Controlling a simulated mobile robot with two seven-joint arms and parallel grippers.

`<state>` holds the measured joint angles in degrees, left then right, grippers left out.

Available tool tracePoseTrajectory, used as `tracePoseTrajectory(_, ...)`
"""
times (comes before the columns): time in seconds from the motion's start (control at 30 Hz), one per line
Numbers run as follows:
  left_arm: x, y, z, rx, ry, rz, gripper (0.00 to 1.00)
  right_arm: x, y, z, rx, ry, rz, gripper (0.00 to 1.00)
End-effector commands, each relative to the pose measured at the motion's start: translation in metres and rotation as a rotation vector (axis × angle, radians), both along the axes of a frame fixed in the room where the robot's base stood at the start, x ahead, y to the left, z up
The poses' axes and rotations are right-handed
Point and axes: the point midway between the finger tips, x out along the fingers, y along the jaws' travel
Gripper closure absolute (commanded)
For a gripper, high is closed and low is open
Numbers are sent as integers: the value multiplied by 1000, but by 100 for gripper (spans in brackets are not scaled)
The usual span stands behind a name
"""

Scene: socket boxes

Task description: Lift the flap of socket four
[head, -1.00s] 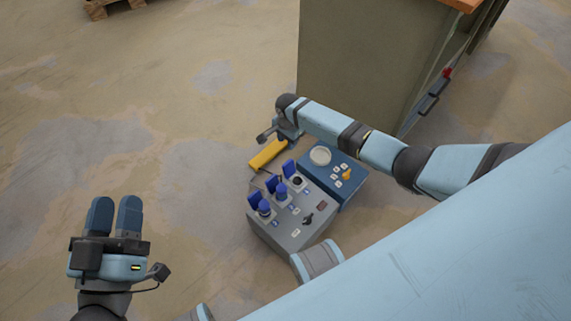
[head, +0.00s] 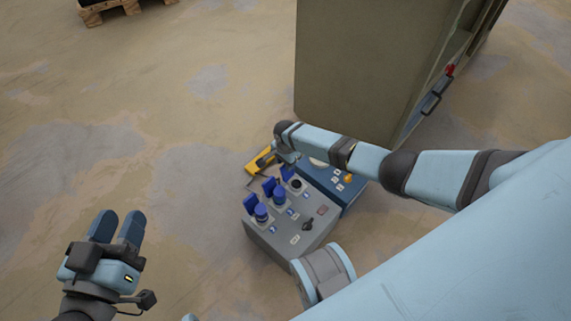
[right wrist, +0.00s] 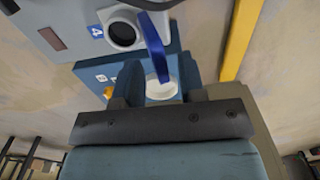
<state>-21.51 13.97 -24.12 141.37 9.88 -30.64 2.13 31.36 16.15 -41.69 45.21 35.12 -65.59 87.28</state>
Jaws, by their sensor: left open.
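A grey socket box (head: 278,236) on the floor carries a row of three sockets with raised blue flaps. Two sockets hold blue plugs (head: 261,212); the end socket (head: 296,185) is an open dark hole, its blue flap (head: 287,173) standing up beside it. In the right wrist view this socket (right wrist: 122,33) and its flap (right wrist: 154,42) are close. My right gripper (right wrist: 160,80) is open, with the flap's end appearing between its fingers; I cannot tell if they touch. My left gripper (head: 117,227) is open and empty, away at left.
A blue box (head: 352,188) with a round white part (right wrist: 161,88) and an orange knob (head: 348,178) adjoins the grey box. A yellow object (head: 258,162) lies behind. A large cabinet (head: 365,65) stands at the back.

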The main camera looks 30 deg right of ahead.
Motion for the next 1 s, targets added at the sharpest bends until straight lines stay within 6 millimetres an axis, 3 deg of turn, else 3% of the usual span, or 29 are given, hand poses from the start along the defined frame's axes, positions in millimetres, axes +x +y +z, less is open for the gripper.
tracePoseTrajectory(0.23,0,0,1,2,-2,0,57,0,0,0,0,0,1,65)
tracePoseTrajectory(0.4,0,0,1,1,-2,0,57,0,0,0,0,0,1,100)
tracePoseTrajectory(0.67,0,0,8,-2,-7,1,57,0,1,4,4,-8,0,100)
tracePoseTrajectory(1.0,-7,1,75,-145,-112,60,57,-14,-2,11,53,-134,-2,100)
